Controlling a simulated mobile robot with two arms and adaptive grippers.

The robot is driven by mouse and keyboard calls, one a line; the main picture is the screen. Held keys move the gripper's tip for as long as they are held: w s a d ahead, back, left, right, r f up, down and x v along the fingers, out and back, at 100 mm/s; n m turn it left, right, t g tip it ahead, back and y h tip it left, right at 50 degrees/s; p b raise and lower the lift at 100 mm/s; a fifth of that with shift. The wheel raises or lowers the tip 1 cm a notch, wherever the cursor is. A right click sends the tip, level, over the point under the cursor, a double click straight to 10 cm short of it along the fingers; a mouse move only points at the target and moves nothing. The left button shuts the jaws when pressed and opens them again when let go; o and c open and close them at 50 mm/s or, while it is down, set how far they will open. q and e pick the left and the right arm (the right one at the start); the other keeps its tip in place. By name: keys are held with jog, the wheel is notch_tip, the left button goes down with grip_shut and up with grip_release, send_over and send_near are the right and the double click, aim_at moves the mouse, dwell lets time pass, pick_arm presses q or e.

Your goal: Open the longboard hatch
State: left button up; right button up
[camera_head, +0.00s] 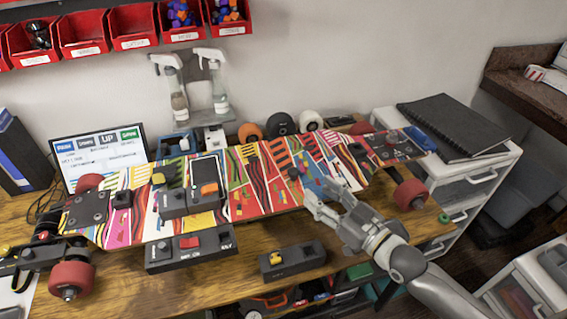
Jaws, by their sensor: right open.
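The longboard (260,185) lies across the wooden bench, its colourful striped deck facing up and red wheels at both ends. A grey box with a raised panel and an orange button (192,199) sits on its left half. A small dark knob (293,173) stands on the deck right of the middle. I cannot tell for certain which part is the hatch. My right gripper (320,190) is open and empty over the right half of the deck's near edge, just right of and below the knob. My left gripper is not in view.
A control box with a red button (190,246) and one with a yellow switch (291,260) are in front of the board. Spray bottles (212,90), spare wheels (282,123) and a monitor (100,152) stand behind. A white drawer cabinet (460,190) is at right.

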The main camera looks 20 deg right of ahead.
aim_at(297, 173)
jog(key=shift+x, duration=1.95)
jog(key=x, duration=0.4)
jog(key=shift+w+a+p, duration=0.15)
jog(key=shift+w+p, duration=0.25)
jog(key=shift+x, duration=0.9)
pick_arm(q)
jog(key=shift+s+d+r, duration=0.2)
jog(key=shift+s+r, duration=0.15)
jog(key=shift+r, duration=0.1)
pick_arm(e)
jog(key=shift+c, duration=0.4)
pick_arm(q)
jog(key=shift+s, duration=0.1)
pick_arm(e)
grip_shut()
